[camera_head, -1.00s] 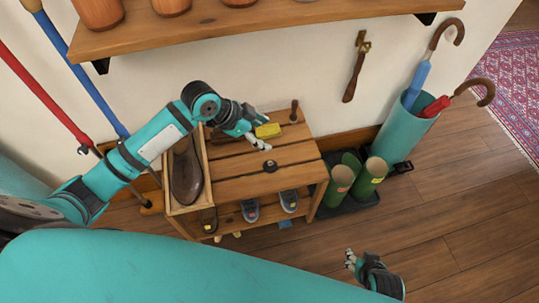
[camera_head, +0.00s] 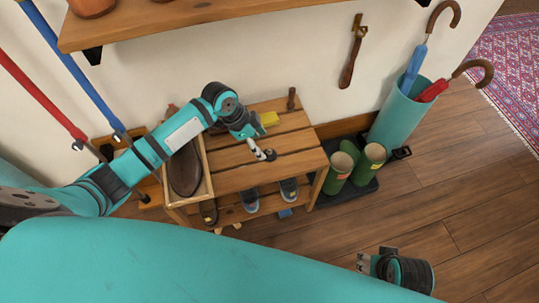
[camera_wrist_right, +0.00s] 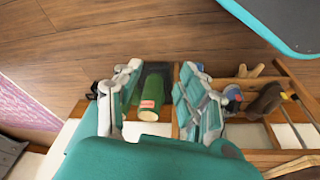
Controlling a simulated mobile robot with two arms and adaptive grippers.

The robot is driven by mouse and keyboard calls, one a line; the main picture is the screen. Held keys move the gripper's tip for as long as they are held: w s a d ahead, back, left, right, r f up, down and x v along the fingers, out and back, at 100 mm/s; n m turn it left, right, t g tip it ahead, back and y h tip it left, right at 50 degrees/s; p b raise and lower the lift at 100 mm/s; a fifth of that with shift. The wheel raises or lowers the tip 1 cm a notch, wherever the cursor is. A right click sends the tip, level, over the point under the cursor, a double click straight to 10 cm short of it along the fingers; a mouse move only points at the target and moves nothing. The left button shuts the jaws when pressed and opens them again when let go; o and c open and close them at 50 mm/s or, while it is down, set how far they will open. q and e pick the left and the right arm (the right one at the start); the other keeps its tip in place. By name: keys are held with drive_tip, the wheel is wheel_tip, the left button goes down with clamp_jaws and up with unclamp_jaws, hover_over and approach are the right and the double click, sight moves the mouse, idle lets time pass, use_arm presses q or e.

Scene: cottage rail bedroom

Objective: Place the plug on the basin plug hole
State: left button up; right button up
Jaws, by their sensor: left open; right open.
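A small dark round piece (camera_head: 270,154), which looks like the plug, lies on the slatted wooden bench (camera_head: 232,180). My left gripper (camera_head: 262,152) is open, with its fingertips right beside this piece. I cannot tell whether they touch it. My right gripper (camera_head: 362,262) is over the floor at the lower right, well away from the bench. In the right wrist view it is open and empty (camera_wrist_right: 160,95). I cannot make out a basin or a plug hole in any view.
A wooden tray with a brown shoe (camera_head: 184,170) takes the bench's left end. A yellow block (camera_head: 269,119) and an upright brown peg (camera_head: 291,98) stand at the back. Green boots (camera_head: 338,172) and an umbrella holder (camera_head: 396,122) are to the right. A shelf hangs above.

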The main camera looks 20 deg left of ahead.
sight(269, 152)
use_arm(q)
drive_tip(key=b+x, duration=0.1)
drive_tip(key=x, duration=0.4)
drive_tip(key=shift+d+r+b, duration=0.2)
drive_tip(key=shift+d+b, duration=0.15)
drive_tip(key=shift+b, duration=0.05)
drive_tip(key=shift+w+f, duration=0.1)
drive_tip(key=shift+f, duration=0.15)
clamp_jaws()
use_arm(e)
drive_tip(key=v, duration=0.7)
drive_tip(key=shift+w, duration=0.25)
use_arm(q)
drive_tip(key=shift+r, duration=0.1)
use_arm(e)
drive_tip(key=shift+d+r, duration=0.1)
